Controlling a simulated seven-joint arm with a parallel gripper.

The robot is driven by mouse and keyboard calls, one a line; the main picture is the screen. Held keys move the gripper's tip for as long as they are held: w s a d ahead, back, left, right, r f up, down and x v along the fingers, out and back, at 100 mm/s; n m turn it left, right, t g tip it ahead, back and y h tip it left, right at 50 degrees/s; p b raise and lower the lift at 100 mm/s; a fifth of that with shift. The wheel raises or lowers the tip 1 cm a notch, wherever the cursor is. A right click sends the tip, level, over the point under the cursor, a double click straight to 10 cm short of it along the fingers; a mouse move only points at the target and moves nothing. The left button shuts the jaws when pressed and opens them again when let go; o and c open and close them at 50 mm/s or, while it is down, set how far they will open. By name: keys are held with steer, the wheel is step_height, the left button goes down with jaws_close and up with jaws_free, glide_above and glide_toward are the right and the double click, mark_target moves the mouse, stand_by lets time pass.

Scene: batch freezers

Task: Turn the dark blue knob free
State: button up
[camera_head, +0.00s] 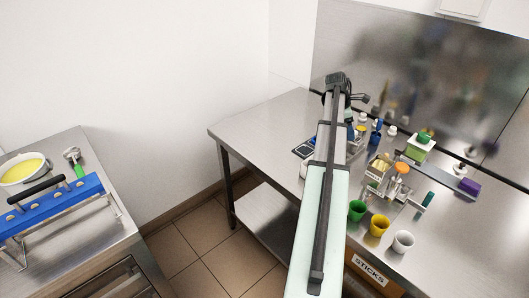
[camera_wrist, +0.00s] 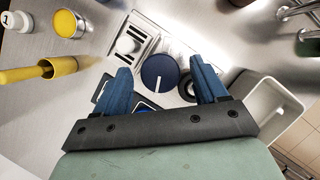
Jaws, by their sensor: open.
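The dark blue knob (camera_wrist: 160,73) is round, with a pale line on its top, and shows in the middle of the wrist view. My gripper (camera_wrist: 160,66) is open, with one blue finger on each side of the knob and gaps between fingers and knob. I cannot tell from this view how far above the knob the fingertips are. In the head view my arm reaches over the steel table (camera_head: 262,118) and hides much of the spot around the knob.
Beside the knob are a white round part (camera_wrist: 127,44) on a pale plate and a dark ring (camera_wrist: 187,88). A grey-white bin (camera_wrist: 274,108) stands right; a yellow cup (camera_wrist: 69,24) and yellow tube (camera_wrist: 40,70) are left. Green (camera_head: 356,211), yellow (camera_head: 379,225) and white (camera_head: 403,242) cups line the front.

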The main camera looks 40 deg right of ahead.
steer(key=v, duration=1.4)
steer(key=w+a+f+m+t, duration=0.1)
steer(key=w+a+f, duration=0.3)
steer(key=a+f, duration=0.2)
steer(key=w+a+f+m+t, duration=0.1)
steer(key=w+a+f+m, duration=0.1)
steer(key=a+f, duration=0.4)
steer(key=w+a+f+m, duration=0.1)
steer(key=w+a+f, duration=0.4)
steer(key=a, duration=0.8)
steer(key=shift+w+a+f+t, duration=0.4)
steer(key=shift+f, duration=0.05)
steer(key=shift+s+d, duration=0.1)
